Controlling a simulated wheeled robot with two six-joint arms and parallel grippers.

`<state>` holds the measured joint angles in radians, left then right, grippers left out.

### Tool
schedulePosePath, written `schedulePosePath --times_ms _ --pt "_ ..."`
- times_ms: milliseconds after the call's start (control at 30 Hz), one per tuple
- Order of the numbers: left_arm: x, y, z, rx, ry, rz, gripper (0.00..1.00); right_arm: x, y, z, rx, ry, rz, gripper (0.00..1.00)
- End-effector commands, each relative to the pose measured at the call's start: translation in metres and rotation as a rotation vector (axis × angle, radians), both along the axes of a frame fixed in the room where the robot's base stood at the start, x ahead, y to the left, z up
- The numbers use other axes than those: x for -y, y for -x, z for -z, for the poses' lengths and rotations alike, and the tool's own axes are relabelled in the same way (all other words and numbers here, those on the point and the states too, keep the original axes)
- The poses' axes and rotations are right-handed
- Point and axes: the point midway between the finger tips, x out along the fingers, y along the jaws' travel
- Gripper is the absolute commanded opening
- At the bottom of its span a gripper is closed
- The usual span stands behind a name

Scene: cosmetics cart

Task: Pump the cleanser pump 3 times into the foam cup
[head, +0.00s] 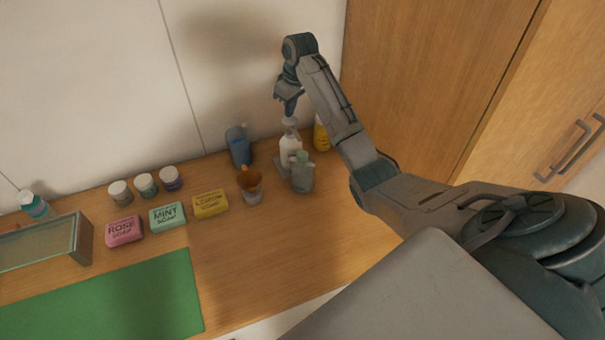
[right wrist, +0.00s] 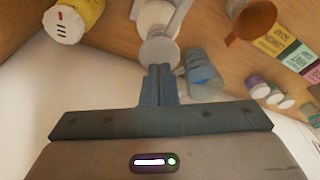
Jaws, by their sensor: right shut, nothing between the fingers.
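The cleanser pump (head: 291,146) is a white bottle with a pale pump head, upright near the back of the counter. Its round pump head (right wrist: 158,51) is just beyond my fingertips in the right wrist view. My right gripper (head: 289,108) points down right above the pump head, shut and empty; I cannot tell whether it touches. The right wrist view shows its closed fingers (right wrist: 160,70). The cup (head: 252,194), brown-orange on top and greyish below, stands in front and to the left of the pump. It also shows in the right wrist view (right wrist: 256,20). My left gripper is not in view.
Soap bars (head: 168,215), small jars (head: 146,184) and a green mat (head: 110,303) lie further left. The front right counter is clear.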

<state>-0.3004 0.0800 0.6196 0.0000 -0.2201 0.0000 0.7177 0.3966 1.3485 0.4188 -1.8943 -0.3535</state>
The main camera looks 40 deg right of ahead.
Motion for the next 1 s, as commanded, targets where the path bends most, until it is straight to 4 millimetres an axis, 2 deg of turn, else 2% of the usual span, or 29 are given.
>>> schedulePosePath --times_ms 467,1000 --pt "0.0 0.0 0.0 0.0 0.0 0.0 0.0 0.0 0.0 0.001 0.0 0.0 0.0 0.0" --pt "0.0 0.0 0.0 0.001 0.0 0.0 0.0 0.0 0.0 0.02 -0.001 0.0 0.0 0.0"
